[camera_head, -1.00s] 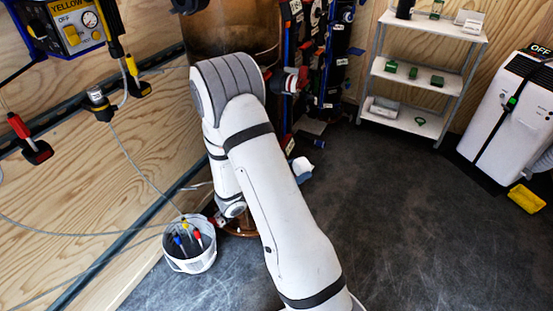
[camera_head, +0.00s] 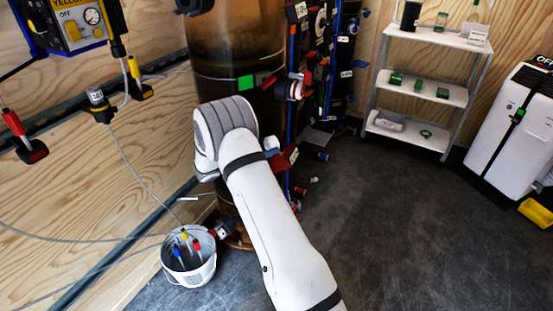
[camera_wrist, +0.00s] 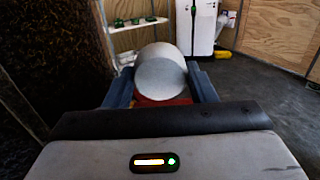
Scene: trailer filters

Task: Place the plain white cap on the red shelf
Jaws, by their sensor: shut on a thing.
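The plain white cap (camera_wrist: 162,79) sits between the two blue fingers of my gripper (camera_wrist: 163,84) in the wrist view. The fingers are shut on its sides, and its round pale face points toward the camera. A red surface (camera_wrist: 162,101) shows just below the cap. I cannot tell whether this is the red shelf or whether the cap touches it. In the head view my arm mostly hides my gripper. A small white and blue shape shows past the arm, beside the brown cylinder (camera_head: 235,50).
A white shelf rack (camera_head: 418,80) with small green items stands at the back right. A white unit (camera_head: 512,130) is right of it. A white bucket (camera_head: 190,262) stands at lower left. Dark pipes with valves (camera_head: 325,60) rise behind my arm.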

